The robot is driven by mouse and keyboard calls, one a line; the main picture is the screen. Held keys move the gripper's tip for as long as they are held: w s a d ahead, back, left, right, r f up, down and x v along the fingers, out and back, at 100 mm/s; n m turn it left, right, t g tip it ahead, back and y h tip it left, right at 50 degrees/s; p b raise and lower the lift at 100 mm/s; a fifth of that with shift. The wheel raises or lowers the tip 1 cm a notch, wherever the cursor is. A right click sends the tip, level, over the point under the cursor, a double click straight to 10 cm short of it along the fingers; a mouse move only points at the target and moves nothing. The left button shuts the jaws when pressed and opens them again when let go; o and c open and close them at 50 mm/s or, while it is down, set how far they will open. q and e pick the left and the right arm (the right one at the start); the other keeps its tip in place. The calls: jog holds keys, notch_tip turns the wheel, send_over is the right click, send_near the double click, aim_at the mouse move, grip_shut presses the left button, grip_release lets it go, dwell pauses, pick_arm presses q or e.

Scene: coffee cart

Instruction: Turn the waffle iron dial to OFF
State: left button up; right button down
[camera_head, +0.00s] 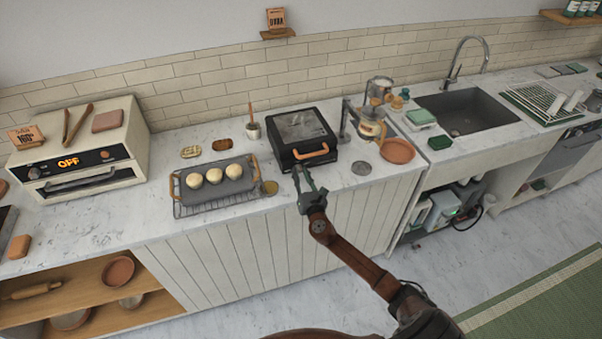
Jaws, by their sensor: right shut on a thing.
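The waffle iron (299,120) is a black square appliance with a lid and a wooden front handle (311,154). It stands on the marble counter, and its lid looks closed. My right gripper (299,171) is at its front face, just below the left end of the handle. The gripper is shut on what appears to be the dial, which the fingers hide. The dial's setting cannot be read. My left gripper is not in view.
A wire rack with a grey tray (233,188) of dough balls stands left of the iron. A cream oven (95,180) farther left displays OFF. A coffee dripper stand (344,118) and a terracotta plate (397,151) are at the right. The sink (470,112) lies beyond.

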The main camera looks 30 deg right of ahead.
jog(key=shift+f+n+p, duration=0.1)
jog(key=shift+n+p, duration=0.55)
jog(key=shift+n, duration=1.55)
jog(key=c, duration=2)
grip_release()
jog(key=v, duration=1.2)
jog(key=shift+d+f, duration=0.1)
